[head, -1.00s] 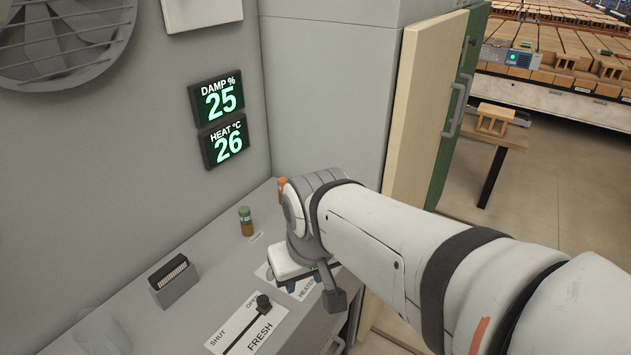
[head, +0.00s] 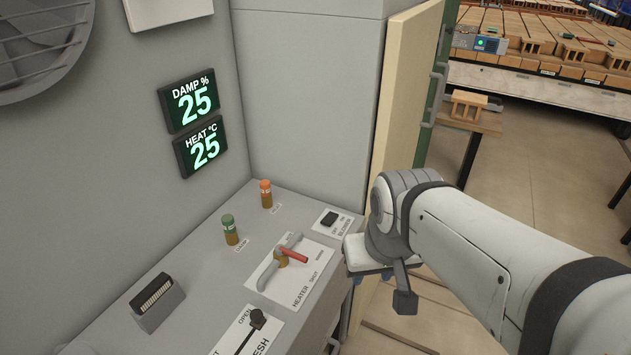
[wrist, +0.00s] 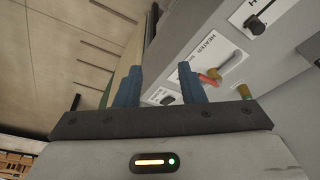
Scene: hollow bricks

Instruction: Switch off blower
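The blower switch (head: 330,218) is a small black rocker on a white plate marked BLOWER, at the back right of the grey console. Its on or off position is too small to read. In the wrist view the blower plate (wrist: 160,97) shows between my fingers, farther off. My gripper (head: 372,276) is to the right of the switch and nearer the camera, at the console's right edge, apart from it. Its blue fingers (wrist: 160,85) are spread with nothing between them. In the head view they are mostly hidden by my wrist.
The heater lever (head: 292,254) with a red end is left of my gripper. The fresh-air slider (head: 257,319), a green-topped lamp (head: 230,229) and an orange-topped lamp (head: 266,194) also stand on the console. Displays above read damp 25 (head: 194,103) and heat 25 (head: 205,148). An open door (head: 405,90) stands behind.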

